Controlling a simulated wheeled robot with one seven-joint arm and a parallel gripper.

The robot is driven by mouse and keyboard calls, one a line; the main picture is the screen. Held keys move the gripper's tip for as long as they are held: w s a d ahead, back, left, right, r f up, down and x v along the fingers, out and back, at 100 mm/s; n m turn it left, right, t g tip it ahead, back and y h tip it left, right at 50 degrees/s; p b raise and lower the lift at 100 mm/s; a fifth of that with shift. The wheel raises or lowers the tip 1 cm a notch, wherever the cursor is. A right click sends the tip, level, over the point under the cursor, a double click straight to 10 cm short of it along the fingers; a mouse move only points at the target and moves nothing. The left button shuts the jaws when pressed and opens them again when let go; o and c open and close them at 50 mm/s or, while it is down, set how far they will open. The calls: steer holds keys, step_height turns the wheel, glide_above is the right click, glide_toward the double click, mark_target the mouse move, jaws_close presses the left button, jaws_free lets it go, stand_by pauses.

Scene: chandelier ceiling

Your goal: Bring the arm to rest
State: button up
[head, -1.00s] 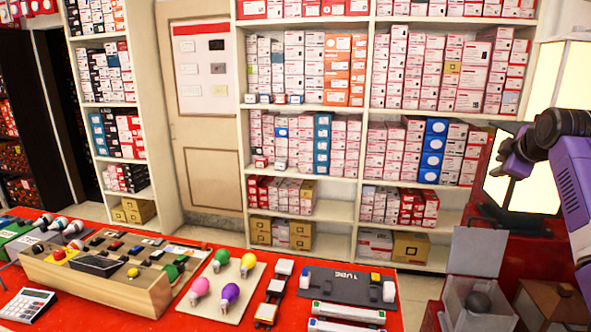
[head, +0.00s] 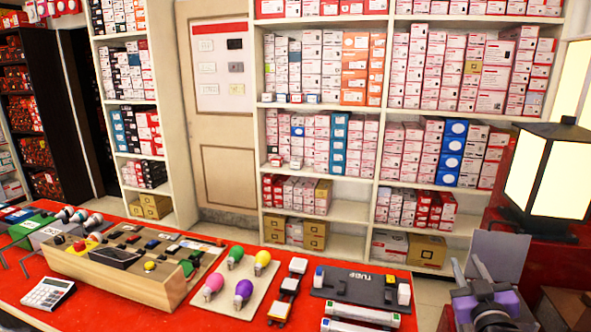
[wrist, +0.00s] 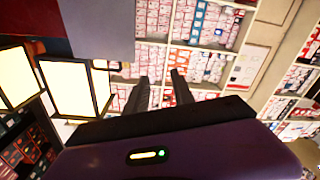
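My purple and dark grey arm end (head: 487,302) shows at the lower right of the head view, in front of an open-lidded box. No object is held.
A red-topped counter (head: 120,290) holds a wooden switch board (head: 125,270), coloured bulbs (head: 243,290) and a calculator (head: 48,293). A lit lantern (head: 552,175) stands at right, near a grey lid (head: 497,254). Shelves (head: 385,110) line the back.

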steer(key=s+a+f+g+y, duration=0.1)
steer(key=s+a+f, duration=0.2)
steer(key=s, duration=1.4)
steer(key=s+a+f+g+y+b, duration=0.1)
steer(key=s+a+f, duration=0.3)
steer(key=s+a, duration=0.5)
steer(key=s+a+f+m+g+y, duration=0.1)
steer(key=s+a+f, duration=0.3)
steer(key=s, duration=2.1)
steer(key=shift+a+y, duration=0.6)
steer(key=shift+a, duration=0.55)
